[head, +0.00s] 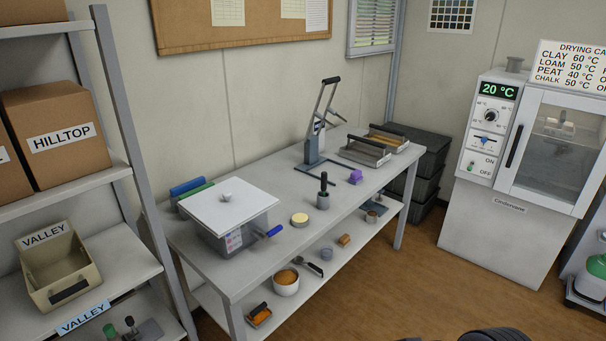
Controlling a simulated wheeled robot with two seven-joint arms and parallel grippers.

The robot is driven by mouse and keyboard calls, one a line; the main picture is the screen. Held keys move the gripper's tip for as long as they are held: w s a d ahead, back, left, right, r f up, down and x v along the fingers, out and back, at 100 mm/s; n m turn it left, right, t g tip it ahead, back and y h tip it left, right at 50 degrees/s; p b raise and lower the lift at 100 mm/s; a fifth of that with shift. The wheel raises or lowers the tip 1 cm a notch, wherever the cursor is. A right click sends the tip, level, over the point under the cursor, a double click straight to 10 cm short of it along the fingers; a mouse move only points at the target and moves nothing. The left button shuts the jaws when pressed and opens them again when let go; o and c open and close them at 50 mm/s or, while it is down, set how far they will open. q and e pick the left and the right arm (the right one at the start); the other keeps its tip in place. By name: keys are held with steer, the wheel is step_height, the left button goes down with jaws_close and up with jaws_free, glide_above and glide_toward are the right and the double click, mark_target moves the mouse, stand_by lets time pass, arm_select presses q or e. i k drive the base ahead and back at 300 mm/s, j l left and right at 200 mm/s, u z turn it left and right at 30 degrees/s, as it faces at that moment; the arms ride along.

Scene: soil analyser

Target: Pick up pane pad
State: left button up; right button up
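I cannot tell for sure which thing is the pane pad. Small candidates show in the head view: a purple block (355,176) on the bench top, a round pale-yellow piece (299,219) near the bench's front edge, and an orange-tan block (344,240) on the lower shelf. Another orange and dark piece (259,315) lies at the lower shelf's near end. All are small and lack clear detail. Neither gripper can be made out. A dark rounded shape is cut off at the bottom edge, and I cannot tell what it is.
The grey bench (255,272) carries a white-lidded box (229,207), a lever press (312,142) and metal trays (364,151). Shelving (100,170) stands left, and a drying cabinet (500,215) right. Dark crates (433,150) stand behind the bench's far end. Wooden floor (400,290) is open in front.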

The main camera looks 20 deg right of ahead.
mark_target(356, 177)
steer(key=i+l+u, duration=0.15)
steer(key=l+u, duration=0.15)
steer(key=i+l+u, duration=0.15)
steer(key=l+u, duration=0.15)
steer(key=l, duration=0.15)
steer(key=i+l+u, duration=0.1)
steer(key=l+u, duration=0.5)
steer(key=l, duration=0.25)
steer(key=l+u, duration=0.25)
steer(key=l, duration=2.8)
